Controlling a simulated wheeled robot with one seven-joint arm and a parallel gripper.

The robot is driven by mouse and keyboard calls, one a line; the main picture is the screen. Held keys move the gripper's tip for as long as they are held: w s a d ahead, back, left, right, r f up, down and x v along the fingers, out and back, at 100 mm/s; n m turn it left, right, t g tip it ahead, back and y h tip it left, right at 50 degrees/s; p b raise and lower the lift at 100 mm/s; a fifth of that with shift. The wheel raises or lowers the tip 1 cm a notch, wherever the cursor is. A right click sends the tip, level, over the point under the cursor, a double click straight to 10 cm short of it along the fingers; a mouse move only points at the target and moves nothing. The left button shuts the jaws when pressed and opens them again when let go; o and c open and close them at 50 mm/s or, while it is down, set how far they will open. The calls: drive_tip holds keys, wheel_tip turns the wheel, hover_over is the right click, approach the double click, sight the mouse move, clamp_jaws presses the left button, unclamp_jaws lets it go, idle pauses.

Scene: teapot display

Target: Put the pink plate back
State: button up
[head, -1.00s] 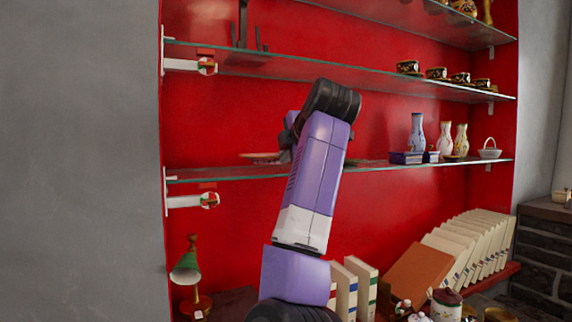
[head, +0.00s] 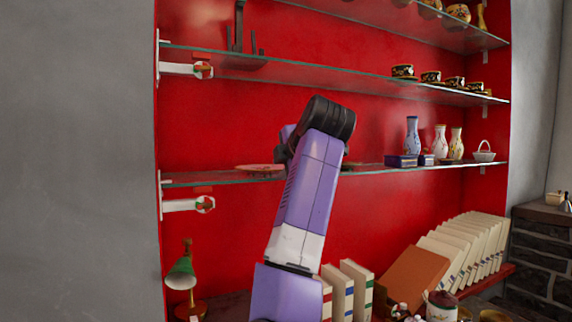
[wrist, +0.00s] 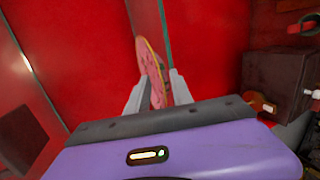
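The pink plate (head: 260,168) is at the left part of the middle glass shelf (head: 225,180), lying nearly flat. It is on the shelf or just above it; I cannot tell which. In the wrist view the plate (wrist: 152,70) stands between the two grey fingers of my gripper (wrist: 158,85), which appear closed on its near rim. In the head view my arm hides the gripper and the plate's right end.
Vases (head: 413,137), a dark blue box (head: 401,161) and a white basket (head: 484,152) stand further right on the same shelf. Another glass shelf (head: 330,74) runs above. Books (head: 341,290) and a green lamp (head: 182,274) are below.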

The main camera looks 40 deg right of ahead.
drive_tip(key=b+v, duration=0.2)
drive_tip(key=v, duration=1)
